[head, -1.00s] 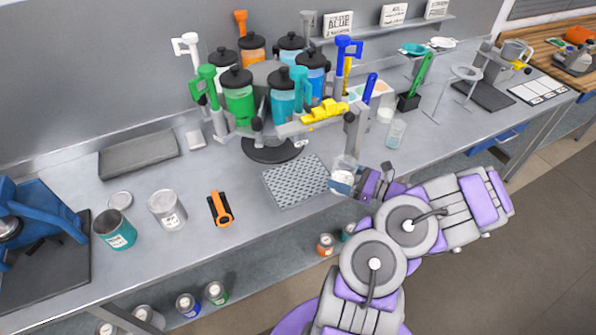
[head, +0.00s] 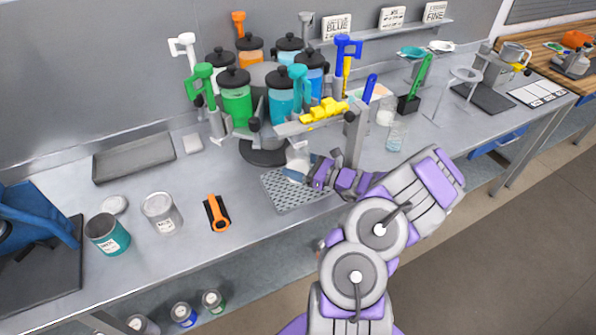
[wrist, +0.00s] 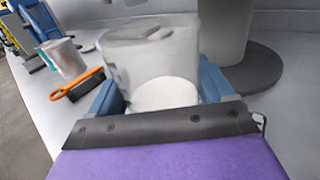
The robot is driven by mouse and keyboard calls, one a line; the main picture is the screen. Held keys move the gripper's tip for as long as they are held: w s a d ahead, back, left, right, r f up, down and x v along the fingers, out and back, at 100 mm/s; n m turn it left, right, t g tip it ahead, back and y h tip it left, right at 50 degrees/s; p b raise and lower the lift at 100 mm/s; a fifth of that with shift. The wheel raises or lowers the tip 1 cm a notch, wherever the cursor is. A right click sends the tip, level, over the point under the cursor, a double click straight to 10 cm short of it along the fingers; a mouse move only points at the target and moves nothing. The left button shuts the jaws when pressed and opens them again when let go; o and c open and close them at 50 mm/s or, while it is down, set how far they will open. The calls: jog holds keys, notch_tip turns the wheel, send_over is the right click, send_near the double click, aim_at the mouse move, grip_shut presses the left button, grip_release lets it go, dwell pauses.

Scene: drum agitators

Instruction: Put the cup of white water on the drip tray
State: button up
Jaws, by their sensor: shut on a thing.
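My gripper (head: 304,171) is shut on a clear cup (head: 297,157). In the wrist view the cup (wrist: 150,62) sits upright between the blue fingers, with white liquid (wrist: 163,95) low inside it. In the head view the cup is over the far right part of the perforated drip tray (head: 284,192). I cannot tell whether its base touches the tray. My gripper and wrist hide part of the tray's right side.
The drum agitator carousel (head: 262,152) with colored canisters stands just behind the tray. Another clear cup (head: 396,135) stands to the right.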

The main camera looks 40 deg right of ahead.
jog(key=f, duration=0.2)
jog(key=shift+a+f+b, duration=0.2)
jog(key=shift+f+b, duration=0.1)
jog(key=shift+f, duration=0.05)
jog(key=shift+r, duration=0.1)
jog(key=shift+d, duration=0.1)
jog(key=o, duration=1)
jog(key=shift+o, duration=0.2)
jog(key=shift+s, duration=0.1)
jog(key=p+v, duration=0.2)
jog(key=v, duration=0.9)
jog(key=shift+s+d+p, duration=0.15)
jog(key=shift+s+p, duration=0.1)
jog(key=shift+p, duration=0.05)
jog(key=shift+s, duration=0.2)
